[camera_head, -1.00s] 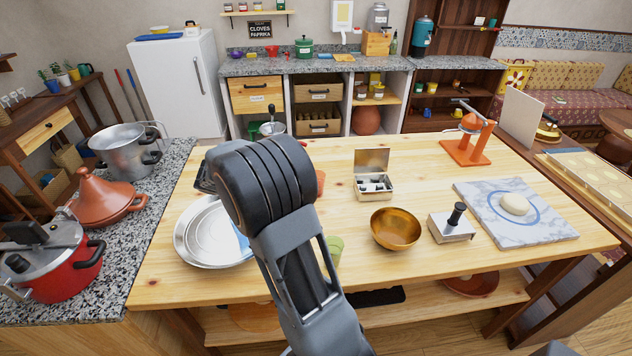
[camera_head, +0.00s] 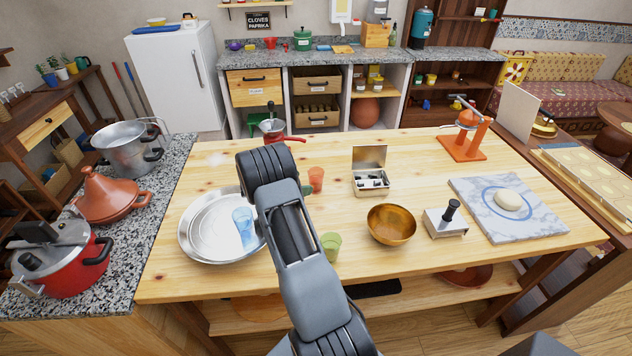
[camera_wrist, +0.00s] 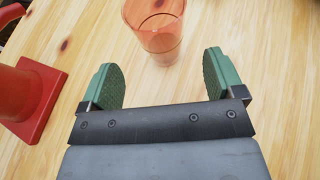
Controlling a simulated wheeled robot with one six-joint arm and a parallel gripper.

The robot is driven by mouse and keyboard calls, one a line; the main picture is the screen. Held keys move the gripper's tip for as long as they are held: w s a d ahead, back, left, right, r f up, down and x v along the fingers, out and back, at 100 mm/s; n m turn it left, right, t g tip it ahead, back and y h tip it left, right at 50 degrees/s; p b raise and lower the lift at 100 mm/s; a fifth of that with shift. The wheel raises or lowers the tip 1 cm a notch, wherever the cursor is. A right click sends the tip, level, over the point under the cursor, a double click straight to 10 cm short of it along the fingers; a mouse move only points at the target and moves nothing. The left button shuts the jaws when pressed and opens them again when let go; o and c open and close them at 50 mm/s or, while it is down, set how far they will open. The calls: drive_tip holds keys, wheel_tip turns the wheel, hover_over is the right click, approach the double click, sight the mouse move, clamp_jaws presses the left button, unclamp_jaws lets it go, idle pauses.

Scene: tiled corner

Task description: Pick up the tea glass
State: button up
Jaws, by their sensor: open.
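An orange see-through glass (camera_head: 316,179) stands upright on the wooden worktop, just right of my arm's end. It shows at the top of the wrist view (camera_wrist: 155,28), ahead of my gripper (camera_wrist: 162,64). The two green fingers are wide apart and nothing is held. The glass lies in line with the gap, a little beyond the fingertips. A blue glass (camera_head: 243,225) stands on a silver tray (camera_head: 200,232) at left. A green glass (camera_head: 331,246) stands right of my arm. My gripper is mostly hidden in the head view.
A red object with a flat base (camera_wrist: 30,95) stands left of my fingers in the wrist view. A brass bowl (camera_head: 392,225), an open metal box (camera_head: 371,176), a tamper block (camera_head: 446,221) and a marble board (camera_head: 508,213) stand to the right. Bare wood lies between them.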

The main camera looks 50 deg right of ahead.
sight(310, 182)
drive_tip(key=shift+p+x, duration=1.1)
drive_tip(key=shift+x, duration=2)
drive_tip(key=shift+s+a, duration=0.1)
drive_tip(key=c, duration=1.1)
